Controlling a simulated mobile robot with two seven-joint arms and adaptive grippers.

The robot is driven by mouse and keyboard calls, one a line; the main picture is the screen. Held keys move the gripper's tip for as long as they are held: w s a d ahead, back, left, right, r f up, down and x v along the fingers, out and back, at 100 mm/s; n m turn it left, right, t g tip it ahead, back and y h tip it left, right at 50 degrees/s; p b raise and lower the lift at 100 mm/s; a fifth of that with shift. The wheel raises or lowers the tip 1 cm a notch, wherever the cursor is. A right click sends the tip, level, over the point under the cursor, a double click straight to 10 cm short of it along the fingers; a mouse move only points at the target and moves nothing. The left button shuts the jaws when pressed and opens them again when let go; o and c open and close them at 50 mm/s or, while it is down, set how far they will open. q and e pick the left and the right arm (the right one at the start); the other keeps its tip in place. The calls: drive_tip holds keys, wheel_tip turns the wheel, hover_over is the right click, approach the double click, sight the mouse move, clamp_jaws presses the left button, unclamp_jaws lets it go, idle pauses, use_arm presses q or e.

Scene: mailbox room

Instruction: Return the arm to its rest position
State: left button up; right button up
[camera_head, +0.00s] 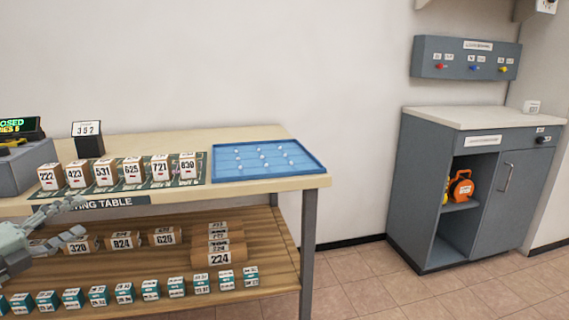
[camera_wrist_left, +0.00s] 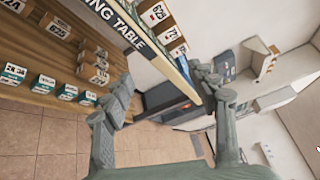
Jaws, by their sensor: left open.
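My left gripper (camera_head: 68,222) comes in at the left edge of the head view, in front of the sorting table (camera_head: 262,198). It is open and empty, its fingers near the table's front edge and sign. In the left wrist view the two fingers of the gripper (camera_wrist_left: 160,95) stand apart with nothing between them. The table's edge and sign (camera_wrist_left: 130,30) run past beyond the fingers. Whether a finger touches the table cannot be told. My right gripper does not show in either view.
A row of numbered boxes (camera_head: 132,173) and a blue tray (camera_head: 222,166) lie on the tabletop. More boxes (camera_head: 219,256) fill the lower shelf. A grey cabinet (camera_head: 420,185) stands at right, below a wall panel (camera_head: 430,58). The tiled floor (camera_head: 375,285) between is clear.

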use_arm(q)
drive_tip(key=s+a+f+n+g+y, duration=0.1)
drive_tip(key=s+f+n+g+y, duration=0.2)
drive_tip(key=f+n, duration=0.5)
drive_tip(key=s+a+f+n+y, duration=0.2)
drive_tip(key=s+f+n+y, duration=0.15)
drive_tip(key=f, duration=0.85)
drive_tip(key=s+a+f+n+g+y, duration=0.1)
drive_tip(key=s+f+n+g+y, duration=0.15)
drive_tip(key=s+f+n, duration=0.55)
drive_tip(key=s+d+f+n+g+h, duration=0.1)
drive_tip(key=s+d+f+g, duration=0.3)
drive_tip(key=d+f, duration=0.5)
drive_tip(key=s+d+f+n+g+h, duration=0.1)
drive_tip(key=s+d+f+n+g, duration=0.2)
drive_tip(key=s+d+f, duration=0.6)
drive_tip(key=shift+s+d+f+g, duration=0.2)
drive_tip(key=shift+d+f+g, duration=0.15)
drive_tip(key=shift+d+f, duration=0.3)
